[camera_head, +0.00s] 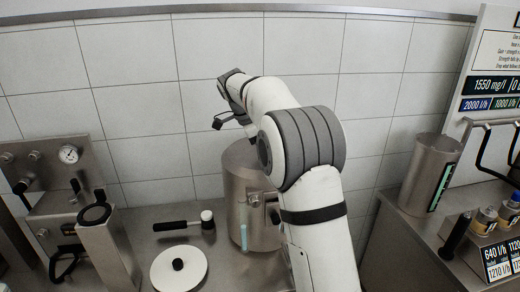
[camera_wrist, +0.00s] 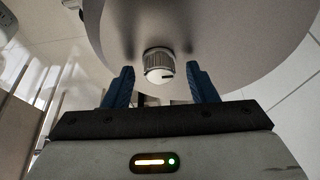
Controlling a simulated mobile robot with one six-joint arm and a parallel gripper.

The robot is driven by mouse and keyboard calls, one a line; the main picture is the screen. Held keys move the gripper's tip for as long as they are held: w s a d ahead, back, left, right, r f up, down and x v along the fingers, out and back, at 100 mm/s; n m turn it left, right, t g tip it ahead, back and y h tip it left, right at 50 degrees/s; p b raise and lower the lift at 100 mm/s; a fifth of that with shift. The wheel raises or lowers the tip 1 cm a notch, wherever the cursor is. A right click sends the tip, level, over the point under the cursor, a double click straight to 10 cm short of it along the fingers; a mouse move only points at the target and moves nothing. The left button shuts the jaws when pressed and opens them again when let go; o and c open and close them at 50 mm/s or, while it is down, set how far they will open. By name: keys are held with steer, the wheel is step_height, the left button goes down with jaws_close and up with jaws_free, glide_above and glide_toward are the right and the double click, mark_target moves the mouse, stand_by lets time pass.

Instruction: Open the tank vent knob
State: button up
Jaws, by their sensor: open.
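The tank is a steel cylinder (camera_head: 238,190) in the middle of the head view, partly hidden by my arm. In the wrist view a round grey surface (camera_wrist: 225,35), apparently the tank, fills the upper part. A small knob (camera_wrist: 158,62) with a ribbed metal collar and a pale face with a dark mark sticks out from it. My gripper (camera_wrist: 160,78) is open, with one blue finger on each side of the knob. Gaps show between both fingers and the knob. In the head view my wrist is above the tank and the fingertips cannot be made out.
A white disc (camera_head: 180,270) with a black knob and a black-handled mallet (camera_head: 185,223) lie on the steel counter left of the tank. A panel with a gauge (camera_head: 68,154) stands far left. A tall steel vessel (camera_head: 428,175) stands right, near small bottles (camera_head: 486,217).

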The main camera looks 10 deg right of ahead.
mark_target(253, 160)
steer(key=v, duration=0.7)
steer(key=shift+a+r, duration=0.2)
steer(key=shift+r, duration=0.15)
steer(key=s+d+f+n+t+y+b, duration=0.1)
steer(key=s+f+n, duration=0.1)
steer(key=s+n, duration=0.5)
steer(key=s+d+f+n+t+y+b, duration=0.1)
steer(key=s+d+f+n, duration=0.15)
steer(key=s, duration=0.85)
steer(key=s+f+n+y, duration=0.1)
steer(key=s+f+n, duration=0.3)
steer(key=s+f, duration=0.2)
steer(key=s+f+n+t+y+b, duration=0.1)
steer(key=s+f+n, duration=0.3)
steer(key=s, duration=0.7)
steer(key=shift+s+a+f+n, duration=0.35)
steer(key=shift+a+f, duration=0.1)
steer(key=shift+f, duration=0.5)
